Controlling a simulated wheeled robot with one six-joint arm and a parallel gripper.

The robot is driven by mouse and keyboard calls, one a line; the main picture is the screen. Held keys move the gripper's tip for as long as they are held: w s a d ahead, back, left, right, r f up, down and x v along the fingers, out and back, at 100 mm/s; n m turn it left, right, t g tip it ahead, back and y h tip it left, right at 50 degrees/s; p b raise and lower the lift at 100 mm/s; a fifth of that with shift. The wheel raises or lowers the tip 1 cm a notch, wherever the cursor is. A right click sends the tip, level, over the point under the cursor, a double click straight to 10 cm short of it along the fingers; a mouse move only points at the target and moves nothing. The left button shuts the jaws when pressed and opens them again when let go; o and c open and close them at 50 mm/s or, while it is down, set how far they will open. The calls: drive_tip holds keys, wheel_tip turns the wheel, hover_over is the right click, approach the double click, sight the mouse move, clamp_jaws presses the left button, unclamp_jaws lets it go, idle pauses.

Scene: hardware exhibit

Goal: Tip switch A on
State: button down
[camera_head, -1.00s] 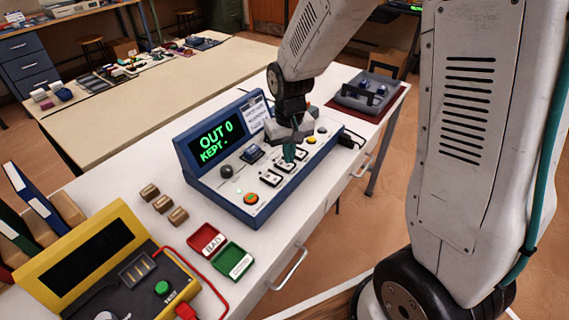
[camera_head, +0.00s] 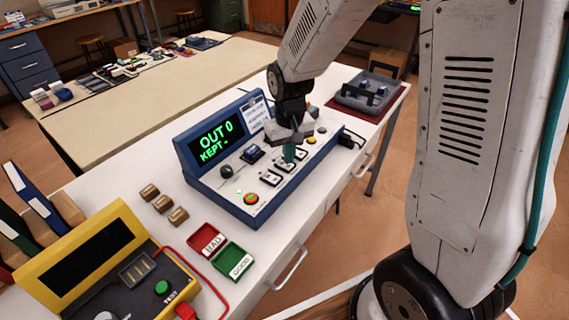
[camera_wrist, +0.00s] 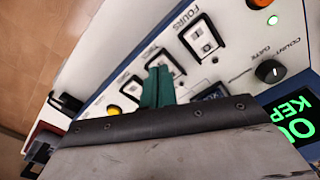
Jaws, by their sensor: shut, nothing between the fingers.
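The blue and white control box (camera_head: 224,187) stands on the white bench, with its display (camera_head: 214,142) reading "OUT 0 KEPT -". A row of small rocker switches runs along its panel; one switch (camera_head: 270,177) shows clear of the gripper. In the wrist view, the switch labelled FOURS (camera_wrist: 202,38) is plain, with another switch (camera_wrist: 157,62) beside the fingertips and one more (camera_wrist: 132,87) beyond. I cannot read which is A. My gripper (camera_head: 289,152) points down over the row, its teal fingers (camera_wrist: 158,88) together and empty. Whether they touch a switch is hidden.
A black knob (camera_wrist: 270,71), a green light and an orange-red button (camera_head: 251,199) sit on the panel. A yellow tester (camera_head: 92,232), red and green trays (camera_head: 232,262) and small brown blocks (camera_head: 163,203) stand to the left. A grey tray (camera_head: 372,90) stands behind right.

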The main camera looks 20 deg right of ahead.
sight(289, 166)
drive_tip(key=shift+f, duration=0.8)
drive_tip(key=shift+r, duration=3.55)
drive_tip(key=s+r, duration=0.4)
drive_tip(key=s, duration=0.4)
drive_tip(key=s+d+r+t, duration=0.1)
drive_tip(key=s+r, duration=0.4)
drive_tip(key=s, duration=0.3)
drive_tip(key=s+d+r, duration=0.1)
drive_tip(key=s+r, duration=0.3)
drive_tip(key=s, duration=0.4)
drive_tip(key=shift+d+r, duration=0.15)
drive_tip(key=shift+r, duration=0.1)
